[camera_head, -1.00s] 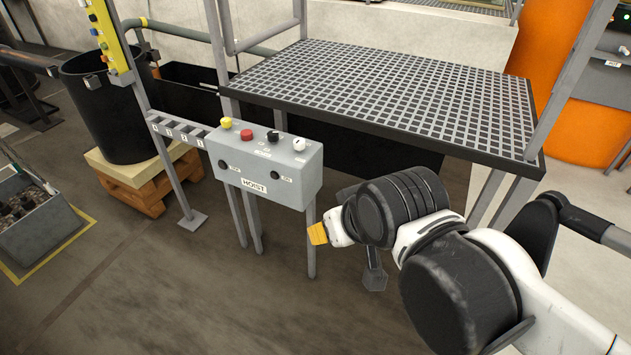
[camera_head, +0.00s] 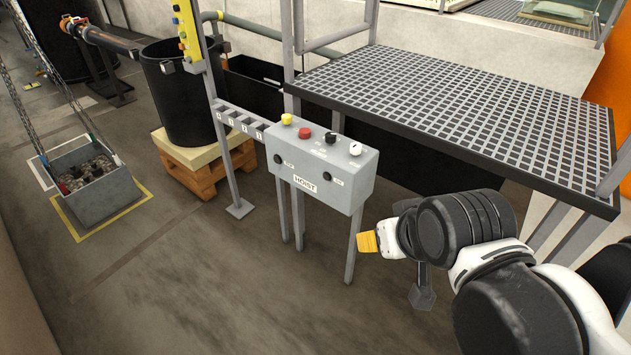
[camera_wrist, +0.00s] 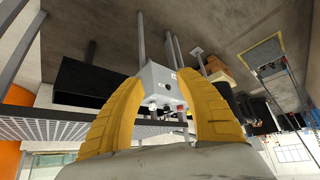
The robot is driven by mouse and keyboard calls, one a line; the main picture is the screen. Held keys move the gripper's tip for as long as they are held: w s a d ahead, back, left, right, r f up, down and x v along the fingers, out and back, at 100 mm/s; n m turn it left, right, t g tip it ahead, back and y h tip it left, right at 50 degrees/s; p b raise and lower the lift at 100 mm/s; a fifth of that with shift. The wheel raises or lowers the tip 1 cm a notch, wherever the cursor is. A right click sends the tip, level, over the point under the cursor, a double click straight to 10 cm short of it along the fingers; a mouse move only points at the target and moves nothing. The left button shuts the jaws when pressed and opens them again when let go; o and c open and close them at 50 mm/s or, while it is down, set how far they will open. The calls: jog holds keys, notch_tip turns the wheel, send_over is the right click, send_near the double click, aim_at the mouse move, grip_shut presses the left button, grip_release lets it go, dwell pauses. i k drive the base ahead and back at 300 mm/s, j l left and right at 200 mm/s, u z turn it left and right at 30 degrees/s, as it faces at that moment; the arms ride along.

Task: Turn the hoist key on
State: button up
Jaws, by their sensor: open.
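The grey hoist control box (camera_head: 322,174) stands on thin legs left of centre in the head view, with a HOIST label on its front. On its top are a yellow button (camera_head: 287,119), a red button (camera_head: 305,133), a black knob (camera_head: 331,138) and a white knob (camera_head: 355,149). Which of these is the key I cannot tell. My gripper (camera_head: 367,242) is right of the box and lower, apart from it. In the wrist view my gripper (camera_wrist: 165,98) has its yellow fingers spread and empty, with the control box (camera_wrist: 158,82) showing beyond and between them, upside down.
A grated platform (camera_head: 470,95) is behind and right of the box. A black bin (camera_head: 180,95) stands on a wooden pallet (camera_head: 205,175) at left. A hung grey crate (camera_head: 105,203) with rubble is farther left. The floor in front of the box is clear.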

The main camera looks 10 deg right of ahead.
aim_at(287, 118)
jog(key=i+u, duration=0.35)
jog(key=i+l+u, duration=0.1)
jog(key=i+u, duration=0.25)
jog(key=i, duration=0.15)
